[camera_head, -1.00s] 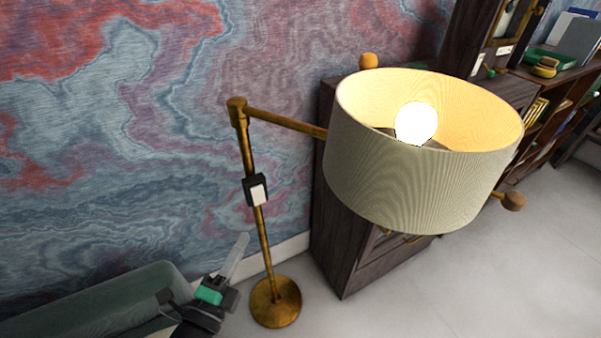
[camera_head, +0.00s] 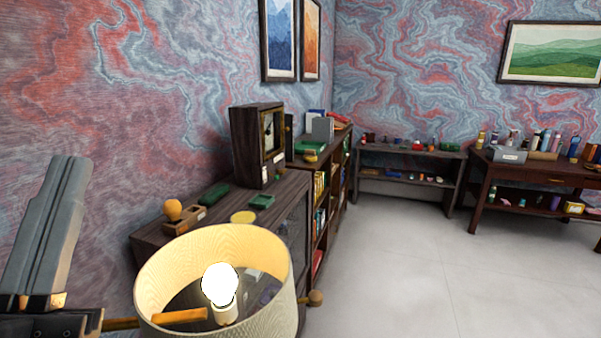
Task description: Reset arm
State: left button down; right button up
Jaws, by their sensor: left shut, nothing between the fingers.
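My left gripper (camera_head: 48,235) is at the left edge of the head view, large and close to the camera, pointing up. Its grey fingers are together with nothing between them. It is just left of a floor lamp, whose round cream shade (camera_head: 272,310) fills the bottom of the view. The lit bulb (camera_head: 220,286) shows inside the shade. The lamp's stand and base are out of view. My right gripper is not in view.
A dark cabinet (camera_head: 150,243) behind the lamp carries a clock (camera_head: 268,135) and small items. A bookshelf (camera_head: 338,185) adjoins it. A low shelf (camera_head: 405,153) and a desk (camera_head: 540,167) stand at the back. The grey floor (camera_head: 430,280) at right is clear.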

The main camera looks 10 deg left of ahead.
pick_arm(q)
jog(key=d+r+h, duration=0.2)
jog(key=d+h, duration=0.3)
jog(key=h, duration=0.4)
notch_tip(320, 180, up, 38)
jog(key=t+p, duration=0.1)
jog(key=p, duration=3.6)
jog(key=shift+w+p, duration=0.25)
jog(key=shift+p, duration=0.1)
